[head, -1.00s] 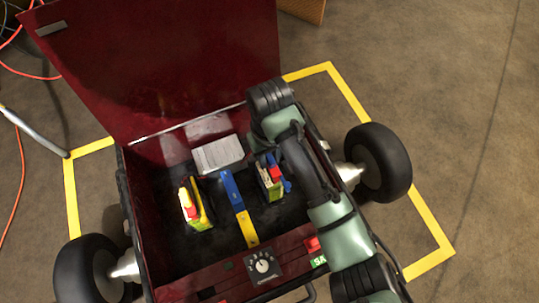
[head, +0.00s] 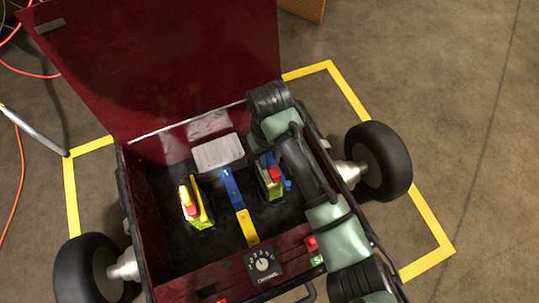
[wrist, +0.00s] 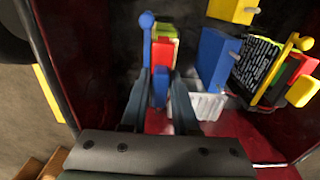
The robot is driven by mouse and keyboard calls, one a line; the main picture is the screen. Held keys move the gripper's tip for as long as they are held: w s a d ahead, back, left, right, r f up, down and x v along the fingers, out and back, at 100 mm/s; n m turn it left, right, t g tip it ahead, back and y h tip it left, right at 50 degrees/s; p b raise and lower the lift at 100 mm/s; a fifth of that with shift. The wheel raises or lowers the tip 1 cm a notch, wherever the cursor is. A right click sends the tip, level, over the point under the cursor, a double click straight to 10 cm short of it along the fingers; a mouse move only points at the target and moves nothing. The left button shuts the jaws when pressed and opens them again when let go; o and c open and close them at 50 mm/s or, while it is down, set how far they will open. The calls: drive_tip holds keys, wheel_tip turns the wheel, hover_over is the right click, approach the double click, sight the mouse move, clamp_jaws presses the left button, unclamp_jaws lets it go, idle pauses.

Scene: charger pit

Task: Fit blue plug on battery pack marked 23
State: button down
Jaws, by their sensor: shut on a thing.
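A blue plug (wrist: 160,90) sits between the two fingers of my gripper (wrist: 160,105), which is shut on it, in the wrist view. Just beyond it stands a battery pack with a red and yellow-green top (wrist: 164,42), with a blue lever (wrist: 147,45) on its left side. In the head view this pack (head: 268,187) is on the right inside the dark red bay, partly hidden by my arm. The plug is at or very close to the pack; whether it is seated I cannot tell. The number 23 is not readable.
A second pack with yellow and red parts (head: 190,201) stands on the left of the bay. A blue block (head: 230,189) and a yellow block (head: 246,229) lie between the packs. A white ribbed box (head: 218,153) is at the back. The red lid (head: 170,60) is raised.

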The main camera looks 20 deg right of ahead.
sight(269, 157)
drive_tip(key=shift+f, duration=1)
drive_tip(key=c, duration=0.6)
unclamp_jaws()
wheel_tip(269, 157, up, 13)
drive_tip(key=p, duration=0.8)
